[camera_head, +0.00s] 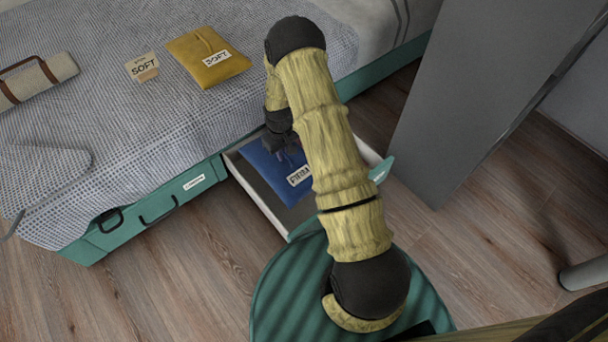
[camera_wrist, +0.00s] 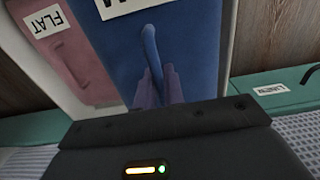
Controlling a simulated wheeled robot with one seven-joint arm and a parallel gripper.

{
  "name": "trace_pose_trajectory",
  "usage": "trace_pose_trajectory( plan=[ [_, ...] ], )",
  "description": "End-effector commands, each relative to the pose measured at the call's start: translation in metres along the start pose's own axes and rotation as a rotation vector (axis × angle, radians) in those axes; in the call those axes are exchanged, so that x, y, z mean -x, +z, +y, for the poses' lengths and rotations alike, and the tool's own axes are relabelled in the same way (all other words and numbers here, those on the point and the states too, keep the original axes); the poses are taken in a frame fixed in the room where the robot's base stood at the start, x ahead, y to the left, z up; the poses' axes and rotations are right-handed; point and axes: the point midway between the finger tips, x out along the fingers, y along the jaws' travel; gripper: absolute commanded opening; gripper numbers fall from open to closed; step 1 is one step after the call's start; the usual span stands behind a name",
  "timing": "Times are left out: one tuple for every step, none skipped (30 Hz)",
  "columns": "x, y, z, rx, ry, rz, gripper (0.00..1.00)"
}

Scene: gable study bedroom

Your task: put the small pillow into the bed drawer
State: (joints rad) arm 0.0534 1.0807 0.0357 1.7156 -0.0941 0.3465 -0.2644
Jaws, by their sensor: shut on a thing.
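A blue pillow (camera_head: 268,170) with a raised strap and a white label is at the open bed drawer (camera_head: 262,196). My gripper (camera_head: 285,150) is shut on its strap, which also shows between the fingers in the wrist view (camera_wrist: 158,85). The pillow (camera_wrist: 195,50) appears within the drawer's outline from above. I cannot tell whether it rests on the drawer bottom or hangs just over it. My arm hides the right part of the drawer in the head view.
A pink flat item (camera_wrist: 75,60) labelled FLAT lies beside the pillow in the wrist view. A grey panel (camera_head: 465,85) stands right of the drawer.

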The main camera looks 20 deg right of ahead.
Motion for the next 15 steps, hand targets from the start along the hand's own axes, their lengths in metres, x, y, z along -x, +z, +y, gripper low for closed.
trace_pose_trajectory(
  plan=[
    [0.002, 0.0, 0.0, 0.0, 0.0, 0.001, 0.0],
    [0.002, 0.0, 0.0, -0.001, 0.0, 0.001, 0.0],
    [0.002, 0.0, 0.0, -0.001, 0.0, 0.001, 0.0],
    [0.002, 0.0, 0.0, -0.001, 0.0, 0.001, 0.0],
    [0.002, 0.0, 0.0, -0.001, 0.0, 0.001, 0.0],
    [0.001, 0.0, 0.0, -0.001, 0.0, 0.0, 0.0],
    [-0.001, 0.0, 0.0, -0.001, 0.0, 0.0, 0.0],
    [-0.004, 0.0, 0.0, -0.001, 0.0, 0.0, 0.0],
    [-0.009, 0.0, 0.0, -0.002, 0.0, 0.0, 0.0],
    [-0.014, 0.0, 0.0, -0.001, 0.0, -0.001, 0.0],
    [-0.02, 0.0, 0.0, -0.002, -0.001, -0.001, 0.0],
    [-0.028, 0.0, 0.0, -0.002, -0.001, -0.002, 0.0],
    [-0.034, 0.0, 0.0, -0.002, -0.001, -0.001, 0.0],
    [-0.04, 0.0, 0.0, -0.002, -0.001, -0.001, 0.0],
    [-0.048, 0.0, 0.0, -0.002, -0.001, -0.001, 0.0]
  ],
)
